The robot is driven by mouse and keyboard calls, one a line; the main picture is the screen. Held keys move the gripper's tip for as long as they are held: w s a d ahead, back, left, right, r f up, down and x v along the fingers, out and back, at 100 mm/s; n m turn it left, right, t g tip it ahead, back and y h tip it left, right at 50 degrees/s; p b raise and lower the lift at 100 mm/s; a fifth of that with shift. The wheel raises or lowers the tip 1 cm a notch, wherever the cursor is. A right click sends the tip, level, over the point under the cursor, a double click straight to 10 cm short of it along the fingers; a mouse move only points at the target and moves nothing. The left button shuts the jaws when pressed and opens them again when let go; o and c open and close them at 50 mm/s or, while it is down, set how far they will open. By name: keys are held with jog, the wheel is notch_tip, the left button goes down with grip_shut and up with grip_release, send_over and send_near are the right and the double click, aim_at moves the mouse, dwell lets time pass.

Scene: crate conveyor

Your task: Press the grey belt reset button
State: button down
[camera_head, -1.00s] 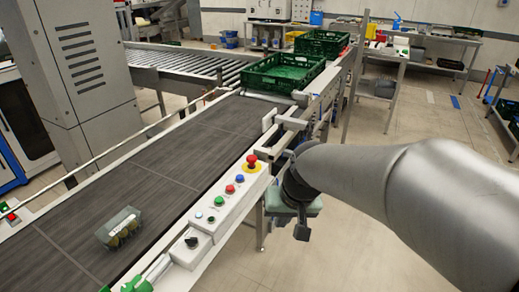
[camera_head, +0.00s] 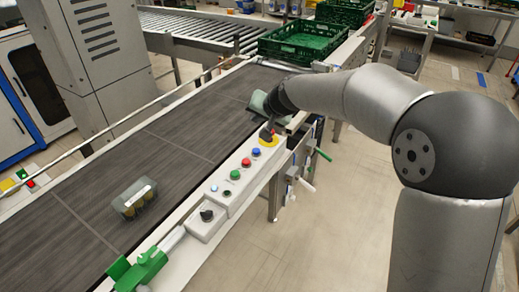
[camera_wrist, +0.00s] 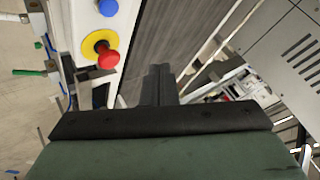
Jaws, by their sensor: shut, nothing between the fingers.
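A pale control box (camera_head: 222,207) runs along the near side of the belt. It bears a black knob (camera_head: 207,215), a small pale button (camera_head: 214,188), a small dark button (camera_head: 227,193), and green (camera_head: 235,175), red (camera_head: 246,162) and blue (camera_head: 256,152) buttons. None is clearly grey at this size. My gripper (camera_head: 267,132) is shut and empty, at the far end of the box, partly covering the red emergency stop on its yellow base. In the wrist view, my gripper's dark fingers (camera_wrist: 160,85) are together beside the emergency stop (camera_wrist: 104,54). The blue button (camera_wrist: 107,7) is at the top edge.
A clear punnet (camera_head: 135,199) with yellowish contents lies on the dark belt (camera_head: 165,160). A green crate (camera_head: 300,42) stands at the belt's far end. A green clamp-like part (camera_head: 138,270) is at the near edge. A grey cabinet (camera_head: 95,60) stands beyond the belt.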

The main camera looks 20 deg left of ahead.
aim_at(258, 152)
jog(key=shift+f, duration=0.1)
notch_tip(258, 152, down, 9)
jog(key=b, duration=0.7)
dwell(1.9)
jog(key=shift+f+b, duration=0.25)
jog(key=shift+b, duration=0.25)
jog(key=shift+f+b, duration=0.5)
jog(key=shift+b, duration=0.05)
dwell(0.4)
jog(key=shift+r, duration=0.1)
jog(key=shift+r+p, duration=0.6)
jog(key=shift+r, duration=0.2)
